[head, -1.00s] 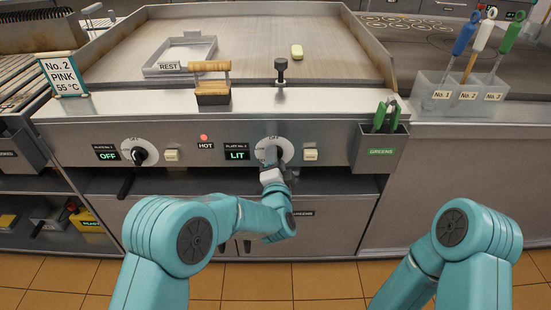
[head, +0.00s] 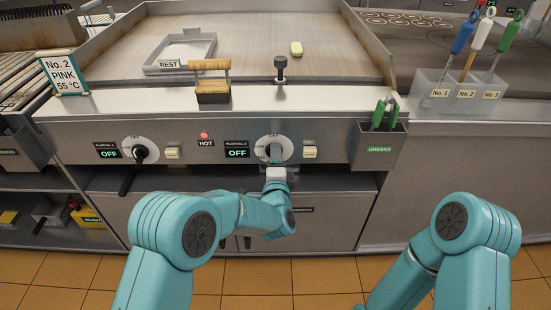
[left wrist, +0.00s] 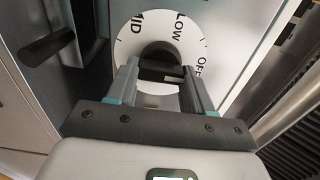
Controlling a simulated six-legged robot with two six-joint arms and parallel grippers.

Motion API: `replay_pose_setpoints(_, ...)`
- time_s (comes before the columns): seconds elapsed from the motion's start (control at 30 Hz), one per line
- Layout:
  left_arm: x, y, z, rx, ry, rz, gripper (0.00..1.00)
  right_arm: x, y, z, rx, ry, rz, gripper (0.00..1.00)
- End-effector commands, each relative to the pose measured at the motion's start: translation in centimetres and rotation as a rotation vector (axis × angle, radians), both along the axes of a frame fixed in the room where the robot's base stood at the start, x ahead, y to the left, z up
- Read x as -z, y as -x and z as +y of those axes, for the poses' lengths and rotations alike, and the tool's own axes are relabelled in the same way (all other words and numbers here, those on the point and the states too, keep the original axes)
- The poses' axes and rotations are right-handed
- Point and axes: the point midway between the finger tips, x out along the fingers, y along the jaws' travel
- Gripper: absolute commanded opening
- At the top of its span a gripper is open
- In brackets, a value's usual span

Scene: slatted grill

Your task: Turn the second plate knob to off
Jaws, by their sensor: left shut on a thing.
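The second plate knob sits on a white dial (head: 274,150) on the grill's front panel. The display beside it (head: 237,152) reads OFF. My left gripper (head: 275,156) is at the dial, shut on the knob. In the left wrist view the dark knob (left wrist: 160,72) lies between the two fingers of the left gripper (left wrist: 162,80), and the dial around it shows MID, LOW and OFF. In the head view the gripper hides much of the knob. My right arm shows at the lower right, but its gripper is not in view.
The first plate's knob (head: 140,154) has a display reading OFF. A red HOT light (head: 204,135) is lit between the two. A pale switch (head: 309,152) sits right of the second dial. A greens holder (head: 379,148) hangs farther right. A scraper (head: 211,82) stands on the ledge above.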

Motion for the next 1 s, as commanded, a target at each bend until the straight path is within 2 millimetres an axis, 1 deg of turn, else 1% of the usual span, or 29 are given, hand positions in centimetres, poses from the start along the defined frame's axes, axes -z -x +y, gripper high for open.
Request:
replay_pose_setpoints(0.03, -0.7, -0.2, 0.0, -0.001, -0.001, -0.014, 0.21, 0.0, 0.0, 0.0, 0.0, 0.0, 0.0, 0.77)
replay_pose_setpoints(0.2, -0.7, -0.2, 0.0, -0.001, -0.001, -0.014, 0.21, 0.0, 0.0, 0.0, 0.0, 0.0, 0.0, 0.77)
replay_pose_setpoints(0.23, -0.7, -0.2, 0.0, -0.001, -0.001, -0.014, 0.54, 0.0, 0.0, 0.0, 0.0, 0.0, 0.0, 0.77)
replay_pose_setpoints(0.27, -0.7, -0.2, 0.0, -0.001, -0.001, -0.015, 0.64, 0.0, 0.0, 0.0, 0.0, 0.0, 0.0, 0.77)
replay_pose_setpoints(0.3, -0.6, -0.2, 0.0, -0.001, 0.0, -0.014, 0.77, 0.0, 0.0, 0.0, 0.0, 0.0, 0.0, 0.77)
replay_pose_setpoints(0.57, -0.3, -0.1, 0.0, 0.0, 0.0, -0.006, 0.77, 0.0, 0.0, 0.0, 0.0, 0.0, 0.0, 0.77)
replay_pose_setpoints(0.7, -0.2, 0.7, -0.1, 0.001, 0.0, -0.003, 0.77, 0.0, 0.0, 0.0, 0.0, 0.0, 0.0, 0.77)
replay_pose_setpoints(0.77, -0.2, 1.5, 0.0, 0.001, 0.0, -0.002, 0.77, -0.1, 0.0, 0.0, 0.0, 0.0, 0.0, 0.77)
replay_pose_setpoints(0.83, -0.2, 2.9, -0.1, 0.003, -0.001, -0.002, 0.77, -0.1, 0.0, 0.0, 0.0, 0.0, 0.0, 0.77)
replay_pose_setpoints(1.0, -0.1, 7.5, -0.1, 0.004, -0.002, -0.002, 0.77, -0.1, 0.0, 0.0, 0.0, 0.0, 0.0, 0.77)
